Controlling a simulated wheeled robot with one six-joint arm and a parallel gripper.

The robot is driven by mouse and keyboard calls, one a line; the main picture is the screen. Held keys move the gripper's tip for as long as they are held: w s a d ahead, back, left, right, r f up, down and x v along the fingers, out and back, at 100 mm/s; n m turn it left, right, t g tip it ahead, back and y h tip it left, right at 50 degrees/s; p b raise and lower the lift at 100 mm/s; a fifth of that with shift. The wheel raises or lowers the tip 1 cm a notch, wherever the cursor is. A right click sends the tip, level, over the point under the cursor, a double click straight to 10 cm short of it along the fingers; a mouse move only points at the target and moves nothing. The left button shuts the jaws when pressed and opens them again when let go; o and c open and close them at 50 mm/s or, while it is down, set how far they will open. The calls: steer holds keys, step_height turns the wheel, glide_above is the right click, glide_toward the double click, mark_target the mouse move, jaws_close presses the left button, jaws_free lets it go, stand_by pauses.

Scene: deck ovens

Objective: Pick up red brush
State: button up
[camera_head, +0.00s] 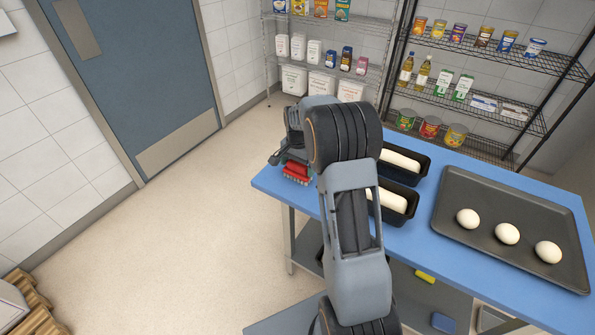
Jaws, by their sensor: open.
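The red brush (297,172) is at the left end of the blue tabletop, near its edge, with its bristles at the bottom. Its upper part is hidden by my gripper and arm. My gripper (284,157) is right above or beside the brush, at the table's left corner. It is open; one finger shows on the left side, and the other is hard to make out. I cannot tell whether the fingers touch the brush.
Two black loaf tins (411,169) with pale dough stand right of my arm. A dark tray (445,217) with three dough balls lies further right on the blue table (555,188). Stocked shelves stand behind. Open floor (190,230) lies left, before a blue door (140,75).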

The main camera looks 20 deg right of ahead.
steer(key=shift+f, duration=0.2)
steer(key=shift+c, duration=0.4)
steer(key=c, duration=0.6)
steer(key=shift+c, duration=0.2)
steer(key=shift+r, duration=0.2)
steer(key=shift+r, duration=0.25)
step_height(320, 180, up, 2)
steer(key=shift+r, duration=0.1)
steer(key=s+d+r+b, duration=0.1)
steer(key=s+d+r, duration=0.1)
steer(key=s+r, duration=0.3)
steer(key=s+d+r+b, duration=0.1)
steer(key=s+d+r, duration=0.1)
steer(key=s+r, duration=0.3)
steer(key=s, duration=0.3)
steer(key=shift+s+d, duration=0.15)
steer(key=shift+d, duration=0.15)
